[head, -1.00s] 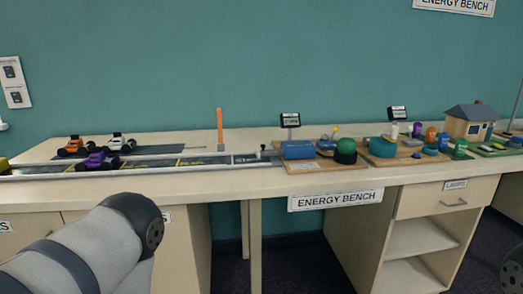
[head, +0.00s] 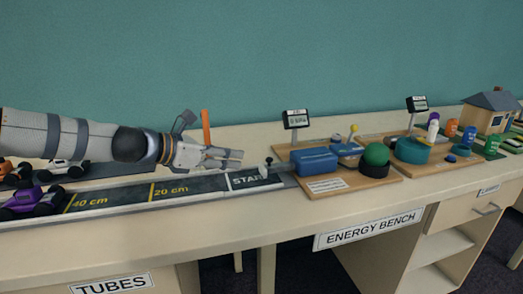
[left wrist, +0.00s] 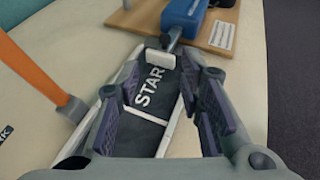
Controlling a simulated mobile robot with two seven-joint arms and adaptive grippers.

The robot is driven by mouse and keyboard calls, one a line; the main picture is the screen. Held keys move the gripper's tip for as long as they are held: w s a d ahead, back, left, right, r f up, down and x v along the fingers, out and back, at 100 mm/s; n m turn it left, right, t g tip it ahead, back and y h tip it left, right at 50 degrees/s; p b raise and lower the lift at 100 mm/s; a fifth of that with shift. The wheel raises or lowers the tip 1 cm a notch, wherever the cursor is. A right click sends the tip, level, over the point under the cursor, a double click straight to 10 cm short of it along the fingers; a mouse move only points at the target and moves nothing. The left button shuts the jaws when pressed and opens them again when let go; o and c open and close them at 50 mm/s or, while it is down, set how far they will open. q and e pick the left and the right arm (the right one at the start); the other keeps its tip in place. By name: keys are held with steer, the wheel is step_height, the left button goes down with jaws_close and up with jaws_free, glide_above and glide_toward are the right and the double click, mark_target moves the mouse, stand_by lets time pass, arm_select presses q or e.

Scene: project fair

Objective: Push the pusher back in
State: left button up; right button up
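The pusher (head: 266,168) is a small pale piece with a dark knob, at the START end of the dark track (head: 190,189). In the left wrist view the pusher (left wrist: 160,59) shows as a white block on a grey rod, just past the START lettering and ahead of my fingers. My left gripper (head: 241,158) is above the track near START, just left of the pusher. The left wrist view shows the left gripper (left wrist: 172,78) open, its fingers apart and nothing between them. My right gripper is out of view.
An orange post (head: 206,127) stands behind the track, close to my left gripper. A blue box (head: 314,160) on a wooden board is right of the pusher. A purple car (head: 33,202) is on the track at the left; other cars are behind it.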

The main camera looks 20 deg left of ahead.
mark_target(268, 159)
arm_select(q)
steer(key=x, duration=0.3)
steer(key=b+x, duration=0.1)
steer(key=x, duration=0.6)
steer(key=shift+s+d+f+b, duration=0.15)
steer(key=shift+s+d+b, duration=0.05)
steer(key=shift+d+b, duration=0.2)
steer(key=shift+w+d, duration=0.2)
steer(key=shift+w, duration=0.25)
jaws_close()
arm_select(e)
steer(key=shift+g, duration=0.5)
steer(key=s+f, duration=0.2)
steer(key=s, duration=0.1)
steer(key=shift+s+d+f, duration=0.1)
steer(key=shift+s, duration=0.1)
arm_select(q)
steer(key=shift+d, duration=0.1)
